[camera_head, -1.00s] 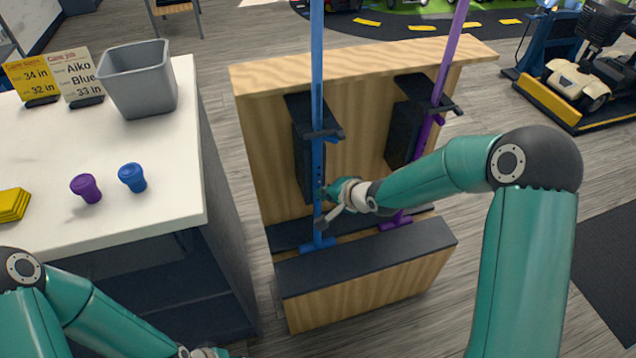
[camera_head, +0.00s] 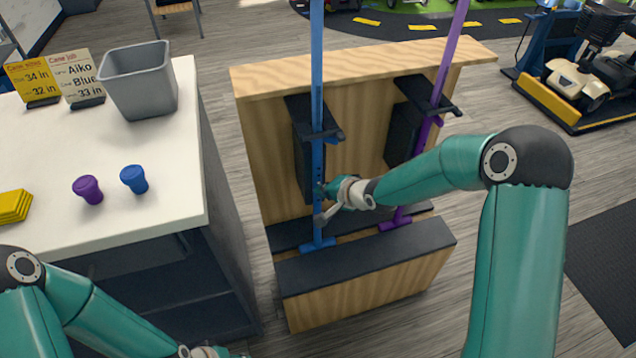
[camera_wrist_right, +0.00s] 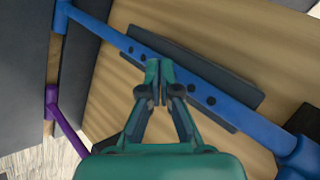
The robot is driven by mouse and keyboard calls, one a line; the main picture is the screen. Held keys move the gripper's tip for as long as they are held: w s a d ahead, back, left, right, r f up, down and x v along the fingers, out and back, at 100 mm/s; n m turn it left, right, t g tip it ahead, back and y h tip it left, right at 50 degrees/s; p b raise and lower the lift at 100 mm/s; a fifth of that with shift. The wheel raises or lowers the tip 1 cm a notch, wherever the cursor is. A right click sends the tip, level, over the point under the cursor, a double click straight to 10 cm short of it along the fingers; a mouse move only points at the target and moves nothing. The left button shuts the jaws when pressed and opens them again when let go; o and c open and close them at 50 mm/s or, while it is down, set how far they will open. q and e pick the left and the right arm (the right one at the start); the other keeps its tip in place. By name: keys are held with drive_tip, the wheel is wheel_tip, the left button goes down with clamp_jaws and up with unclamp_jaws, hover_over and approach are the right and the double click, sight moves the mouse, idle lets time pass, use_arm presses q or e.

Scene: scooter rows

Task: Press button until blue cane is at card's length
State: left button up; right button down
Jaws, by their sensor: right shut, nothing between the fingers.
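The blue cane (camera_head: 317,80) stands upright in the wooden stand, its shaft passing a black clamp. Its lower shaft has a row of dark holes, seen in the right wrist view (camera_wrist_right: 225,112). My right gripper (camera_head: 321,204) is shut and empty, its fingertips (camera_wrist_right: 158,72) at the shaft among the holes. Whether they touch is unclear, and any button there is hidden. The white job card (camera_head: 78,78) reads Aiko, Blue, 33 in. The yellow sizes card (camera_head: 32,82) lists 34 in and 32 in. My left gripper (camera_head: 212,352) shows only partly at the bottom edge.
A purple cane (camera_head: 448,55) stands to the right in the same wooden stand (camera_head: 270,130). The white counter (camera_head: 150,210) at left holds a grey bin (camera_head: 140,85), a purple cap (camera_head: 88,190), a blue cap (camera_head: 134,179) and yellow pieces (camera_head: 14,206). Scooters are at back right.

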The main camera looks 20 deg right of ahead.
drive_tip(key=shift+w+p, duration=0.45)
drive_tip(key=shift+w, duration=0.1)
idle(0.5)
drive_tip(key=shift+w+r, duration=0.2)
drive_tip(key=shift+w, duration=0.05)
idle(0.4)
drive_tip(key=shift+s, duration=0.1)
drive_tip(key=shift+s+f+b, duration=0.15)
drive_tip(key=shift+s+b, duration=0.25)
drive_tip(key=shift+s, duration=0.55)
drive_tip(key=shift+s, duration=0.1)
